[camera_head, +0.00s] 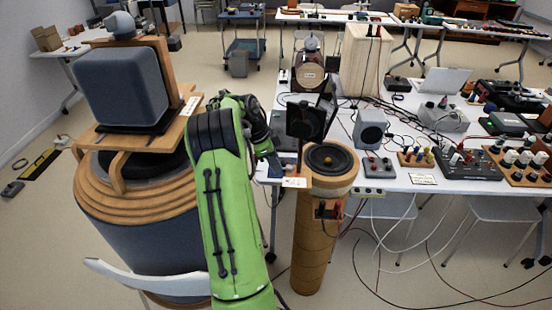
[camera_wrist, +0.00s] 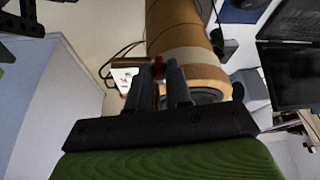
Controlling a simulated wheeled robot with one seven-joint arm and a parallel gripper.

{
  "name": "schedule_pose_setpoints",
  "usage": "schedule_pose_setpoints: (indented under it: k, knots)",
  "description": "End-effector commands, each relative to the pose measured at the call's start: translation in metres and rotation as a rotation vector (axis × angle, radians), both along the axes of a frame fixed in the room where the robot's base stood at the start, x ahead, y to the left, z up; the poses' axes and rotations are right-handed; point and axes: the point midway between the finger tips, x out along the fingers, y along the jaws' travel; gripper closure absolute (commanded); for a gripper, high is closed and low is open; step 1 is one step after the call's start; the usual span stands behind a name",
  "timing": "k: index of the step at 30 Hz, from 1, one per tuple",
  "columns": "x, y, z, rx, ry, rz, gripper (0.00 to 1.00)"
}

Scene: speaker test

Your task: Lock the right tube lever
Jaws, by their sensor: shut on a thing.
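An upright brown cardboard tube (camera_head: 308,245) stands at the front edge of the white table with a round speaker (camera_head: 330,160) on top. A small terminal with red and black parts (camera_head: 327,210) is on its front side. In the wrist view the tube (camera_wrist: 180,35) fills the upper middle, with a small red lever part (camera_wrist: 158,68) beside its wall. My gripper (camera_wrist: 164,75) has its two dark fingers close around this red part, near the tube's rim. The fingertips partly hide the contact.
A large blue-grey speaker (camera_head: 122,88) stands on a wooden-topped round stand (camera_head: 125,195) left of my arm. A black panel (camera_head: 305,122) stands behind the tube. The white table (camera_head: 395,180) to the right holds several electronic boxes, with cables hanging below.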

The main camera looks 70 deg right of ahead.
Motion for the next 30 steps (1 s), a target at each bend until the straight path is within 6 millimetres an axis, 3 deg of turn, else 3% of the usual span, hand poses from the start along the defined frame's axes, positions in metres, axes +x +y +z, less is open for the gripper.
schedule_pose_setpoints:
  k: [12, 29, 30]
  knots:
    - [0.0034, -0.0089, 0.0017, 0.0, -0.001, -0.192, 1.0]
    - [0.0034, -0.0106, 0.0013, -0.004, -0.002, -0.222, 1.0]
    - [0.0035, -0.0107, 0.0013, -0.004, -0.002, -0.221, 0.78]
